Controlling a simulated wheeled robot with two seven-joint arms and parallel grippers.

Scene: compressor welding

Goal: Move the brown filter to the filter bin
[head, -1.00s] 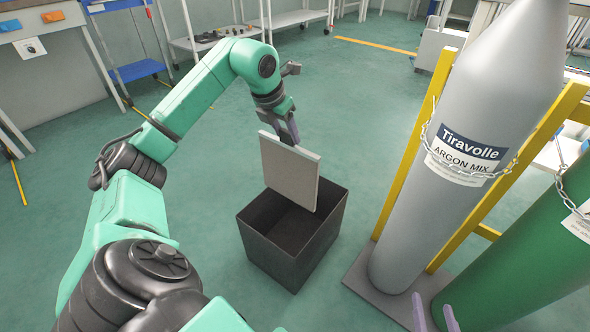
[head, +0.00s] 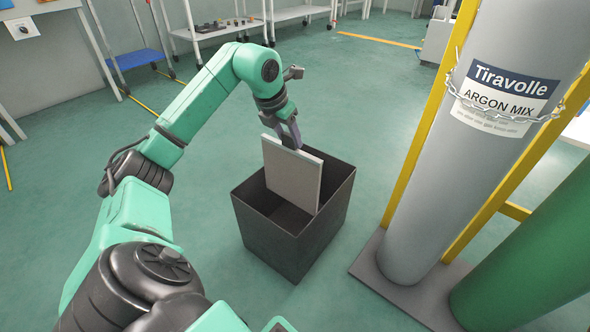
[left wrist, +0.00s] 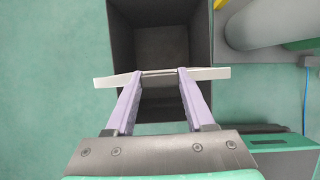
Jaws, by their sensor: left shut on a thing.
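The filter (head: 290,174) is a flat square panel with a grey-brown face and pale edges. My left gripper (head: 291,146) is shut on its top edge and holds it upright. The filter's lower part is over and partly within the opening of the dark grey open-topped bin (head: 270,240) on the floor. In the left wrist view the fingers (left wrist: 157,84) grip the middle of the filter (left wrist: 215,74), whose ends reach past both sides of the bin opening (left wrist: 201,50). The bin looks empty where its inside shows. My right gripper is not in view.
A grey gas cylinder (head: 440,160) and a green cylinder (head: 530,260) stand on the right in a yellow frame with a grey base plate (head: 410,297). Shelf carts (head: 225,28) and a blue step (head: 137,65) stand at the back. Floor around the bin is clear.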

